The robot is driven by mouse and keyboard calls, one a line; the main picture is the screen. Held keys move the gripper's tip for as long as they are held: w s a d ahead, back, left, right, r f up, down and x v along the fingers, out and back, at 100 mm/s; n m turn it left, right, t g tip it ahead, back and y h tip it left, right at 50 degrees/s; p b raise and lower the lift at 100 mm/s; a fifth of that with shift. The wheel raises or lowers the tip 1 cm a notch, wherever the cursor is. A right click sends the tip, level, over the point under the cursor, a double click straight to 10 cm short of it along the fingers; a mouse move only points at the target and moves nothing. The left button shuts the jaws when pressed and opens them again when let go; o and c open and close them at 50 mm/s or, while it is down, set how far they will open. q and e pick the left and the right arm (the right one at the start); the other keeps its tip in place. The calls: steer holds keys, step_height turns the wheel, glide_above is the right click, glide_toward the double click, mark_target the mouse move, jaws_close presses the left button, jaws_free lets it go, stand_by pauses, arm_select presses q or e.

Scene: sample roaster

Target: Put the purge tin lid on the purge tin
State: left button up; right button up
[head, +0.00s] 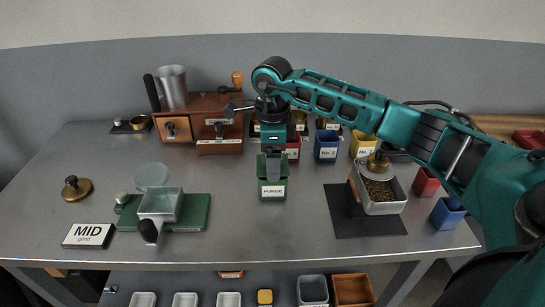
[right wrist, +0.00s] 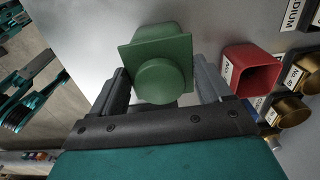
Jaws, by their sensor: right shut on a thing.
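The green purge tin (head: 272,191), labelled PURGE, stands upright on the steel table near the middle. My right gripper (head: 272,158) points down directly over it, shut on the green purge tin lid. In the right wrist view the lid (right wrist: 127,56) is a square plate with a round knob, and the knob sits between the fingers of my right gripper (right wrist: 162,88). The tin's green body shows just beyond the plate in that view. I cannot tell whether the lid rests on the rim or is slightly above it. My left gripper is not in view.
A red bin (right wrist: 252,70) stands close to the gripper; blue (head: 326,147) and yellow (head: 362,145) bins line the back. A bean container (head: 385,207) sits on a dark mat (head: 345,222) at right. A green board (head: 194,213) holds a clear container at left. The front middle is clear.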

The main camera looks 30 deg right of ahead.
steer(key=shift+f+b, duration=0.35)
steer(key=shift+f, duration=0.2)
stand_by(1.0)
steer(key=o, duration=1)
step_height(320, 180, up, 13)
stand_by(0.7)
